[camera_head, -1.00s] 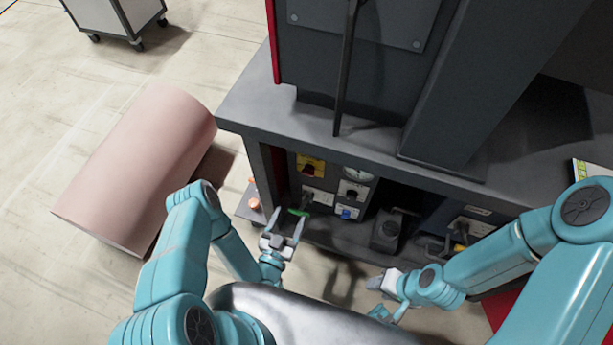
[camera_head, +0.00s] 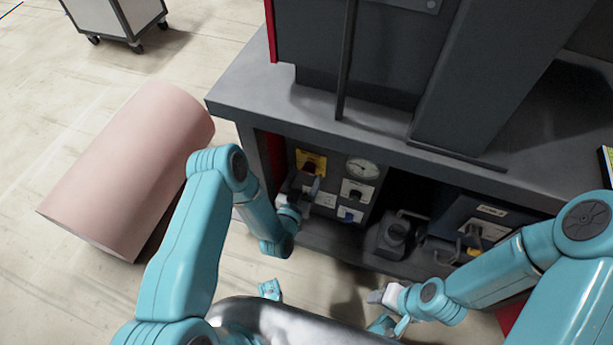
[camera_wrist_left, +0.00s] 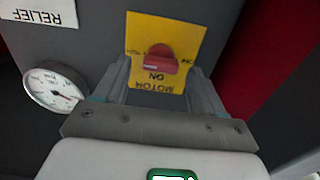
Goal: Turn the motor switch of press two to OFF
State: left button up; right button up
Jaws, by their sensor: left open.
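The motor switch is a red knob (camera_wrist_left: 160,60) on a yellow plate (camera_wrist_left: 181,32) marked MOTOR and ON, upside down in the left wrist view. The plate also shows in the head view (camera_head: 320,158), on a grey panel under the press table. The knob's pale mark lies at its lower left in the wrist view. My left gripper (camera_wrist_left: 160,68) is open, its fingers pointing at the plate on either side of the knob; whether they touch it I cannot tell. My right gripper (camera_head: 380,296) is low in front of the press, and its jaws are unclear.
A round gauge (camera_head: 362,169) and white-labelled switches (camera_head: 357,192) share the panel. A RELIEF label (camera_wrist_left: 40,12) is near the gauge. The dark table edge (camera_head: 390,148) overhangs the panel. A pink roll (camera_head: 130,170) lies on the floor at the left.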

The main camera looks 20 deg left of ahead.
pick_arm(q)
jog(key=shift+w, duration=0.85)
jog(key=c, duration=1.1)
